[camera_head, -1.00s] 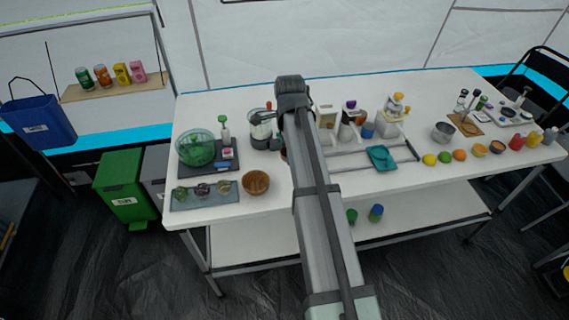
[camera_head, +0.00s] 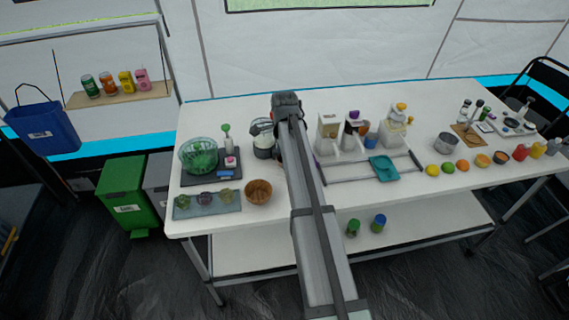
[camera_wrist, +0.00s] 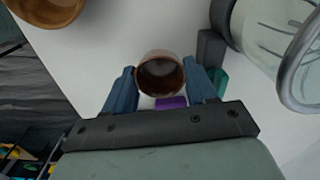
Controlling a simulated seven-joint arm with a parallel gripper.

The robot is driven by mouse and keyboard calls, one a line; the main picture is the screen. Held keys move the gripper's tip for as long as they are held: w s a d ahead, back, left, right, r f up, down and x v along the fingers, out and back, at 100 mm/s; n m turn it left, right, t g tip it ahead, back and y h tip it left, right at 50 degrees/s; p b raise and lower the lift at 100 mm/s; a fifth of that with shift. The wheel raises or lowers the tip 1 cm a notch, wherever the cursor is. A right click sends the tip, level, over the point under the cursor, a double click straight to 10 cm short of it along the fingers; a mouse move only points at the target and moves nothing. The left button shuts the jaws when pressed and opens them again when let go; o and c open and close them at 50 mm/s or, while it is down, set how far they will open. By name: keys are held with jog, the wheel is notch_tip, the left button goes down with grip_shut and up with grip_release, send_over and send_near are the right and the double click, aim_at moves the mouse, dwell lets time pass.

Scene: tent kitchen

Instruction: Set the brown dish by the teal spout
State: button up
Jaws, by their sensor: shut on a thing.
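A small round brown dish (camera_wrist: 160,75) with a dark inside sits between the two blue fingers of my gripper (camera_wrist: 162,88) in the wrist view. The fingers are shut on it. In the head view my arm hides the gripper and this dish. A teal piece (camera_wrist: 216,80) shows just right of the right finger in the wrist view, partly hidden; I cannot tell whether it is the teal spout. A purple piece (camera_wrist: 171,102) shows just below the dish. No teal spout can be made out clearly in the head view.
A larger wooden bowl (camera_head: 258,192) stands left of my arm; it also shows in the wrist view (camera_wrist: 42,8). A glass jar appliance (camera_head: 263,140) stands close by, large in the wrist view (camera_wrist: 265,35). White dispensers (camera_head: 328,133) and a teal tray (camera_head: 383,170) are on the right.

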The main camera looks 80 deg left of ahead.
jog(key=shift+f, duration=1.6)
jog(key=shift+f, duration=0.15)
jog(key=o, duration=0.5)
notch_tip(320, 180, up, 12)
jog(key=shift+r, duration=0.15)
